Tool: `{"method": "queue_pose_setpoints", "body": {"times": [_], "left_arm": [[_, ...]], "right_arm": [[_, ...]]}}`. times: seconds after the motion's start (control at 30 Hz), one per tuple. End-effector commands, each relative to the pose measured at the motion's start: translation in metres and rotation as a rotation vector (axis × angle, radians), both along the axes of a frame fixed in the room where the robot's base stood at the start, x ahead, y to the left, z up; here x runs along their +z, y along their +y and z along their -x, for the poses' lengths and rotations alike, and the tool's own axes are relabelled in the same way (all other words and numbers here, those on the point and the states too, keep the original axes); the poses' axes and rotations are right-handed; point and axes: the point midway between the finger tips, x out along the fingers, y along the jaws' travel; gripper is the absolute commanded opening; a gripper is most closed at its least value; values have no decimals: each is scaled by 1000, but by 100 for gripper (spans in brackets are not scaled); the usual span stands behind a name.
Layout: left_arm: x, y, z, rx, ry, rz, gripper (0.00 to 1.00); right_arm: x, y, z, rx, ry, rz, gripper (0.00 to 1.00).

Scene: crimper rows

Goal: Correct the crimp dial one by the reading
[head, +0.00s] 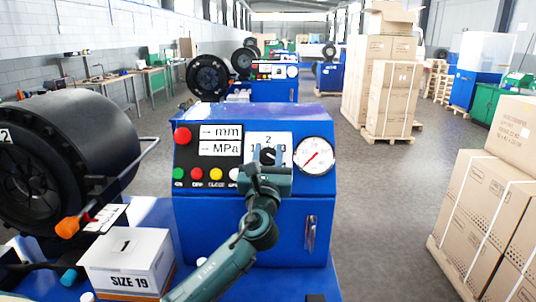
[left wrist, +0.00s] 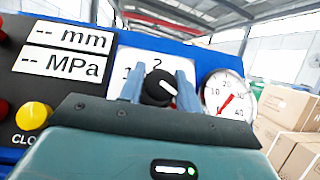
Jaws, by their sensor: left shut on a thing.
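The crimp dial (head: 268,154) is a black knob with a white pointer on a white plate (head: 283,137) numbered 1, 2 and 3. In the left wrist view the knob (left wrist: 157,88) sits between the blue fingers of my left gripper (left wrist: 158,86), which is shut on it. Its white mark slants to the right; which number it matches is hard to tell. The gripper also shows in the head view (head: 268,160), partly covering the dial. The mm display (head: 220,132) and MPa display (head: 220,149) both read dashes. My right gripper is out of view.
A box marked 1 and SIZE 19 (head: 128,262) stands on the blue bench at the left, beside the black crimper head (head: 75,160). Colored buttons (head: 197,174) sit left of the dial. Cartons (head: 490,215) stand at right; the aisle floor between is clear.

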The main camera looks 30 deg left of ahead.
Motion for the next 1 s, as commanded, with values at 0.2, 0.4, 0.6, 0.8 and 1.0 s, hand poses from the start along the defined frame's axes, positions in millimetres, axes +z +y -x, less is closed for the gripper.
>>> {"method": "queue_pose_setpoints", "body": {"times": [0.2,0.4,0.6,0.8,1.0], "left_arm": [[-1,0,0,2,-2,5,11],[-3,-1,0,33,-23,51,11],[-3,-2,0,100,-69,145,11],[-2,-1,0,178,-120,249,11],[-2,-1,0,240,-159,330,11]], "right_arm": [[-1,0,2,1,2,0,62],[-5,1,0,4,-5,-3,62],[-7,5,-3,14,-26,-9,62],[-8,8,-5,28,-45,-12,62],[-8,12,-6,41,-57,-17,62]]}}
